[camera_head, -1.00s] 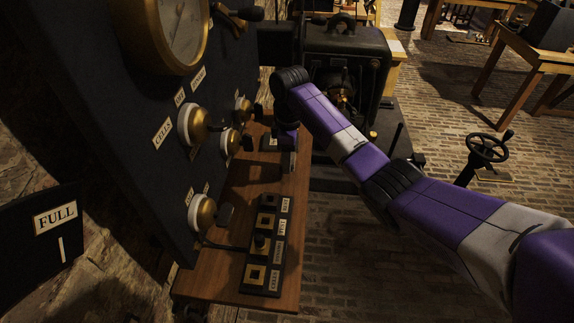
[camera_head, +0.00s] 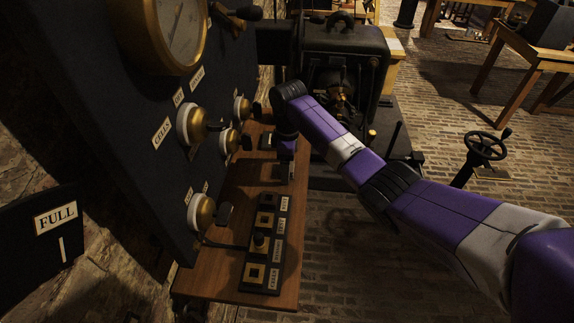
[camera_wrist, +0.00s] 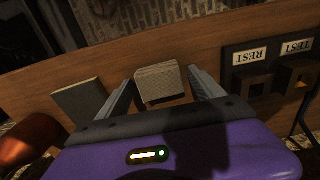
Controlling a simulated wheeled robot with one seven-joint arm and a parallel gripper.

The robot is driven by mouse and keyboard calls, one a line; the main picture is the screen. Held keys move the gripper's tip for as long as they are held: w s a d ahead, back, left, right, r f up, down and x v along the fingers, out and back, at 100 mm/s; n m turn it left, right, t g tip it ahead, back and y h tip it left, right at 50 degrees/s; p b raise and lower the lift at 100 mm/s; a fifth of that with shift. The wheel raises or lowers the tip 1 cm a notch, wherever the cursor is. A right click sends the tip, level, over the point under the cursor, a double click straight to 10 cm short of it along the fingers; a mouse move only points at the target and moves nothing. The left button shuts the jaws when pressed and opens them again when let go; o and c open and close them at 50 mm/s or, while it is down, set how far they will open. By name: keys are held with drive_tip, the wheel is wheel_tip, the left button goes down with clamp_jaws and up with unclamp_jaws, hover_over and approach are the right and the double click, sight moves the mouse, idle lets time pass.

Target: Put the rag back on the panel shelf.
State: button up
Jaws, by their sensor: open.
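In the wrist view, a small pale block with layered edges, which looks like the folded rag (camera_wrist: 160,82), lies on the wooden panel shelf (camera_wrist: 215,52). My gripper (camera_wrist: 162,77) is open, with one finger on each side of the rag. I cannot tell whether either finger touches it. In the head view my gripper (camera_head: 288,172) is low over the far part of the shelf (camera_head: 222,284), and the rag cannot be made out there.
A black strip with labelled square sockets (camera_head: 262,247) lies on the shelf near my gripper. Brass knobs (camera_head: 203,213) stick out from the dark panel (camera_head: 95,110) on the left. A flat grey-green piece (camera_wrist: 80,101) is left of the rag. A dark machine (camera_head: 345,60) stands behind.

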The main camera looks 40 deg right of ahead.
wheel_tip(320, 180, up, 12)
drive_tip(key=shift+r, duration=0.15)
idle(0.4)
drive_tip(key=shift+s+d, duration=0.1)
drive_tip(key=shift+d, duration=0.05)
idle(0.4)
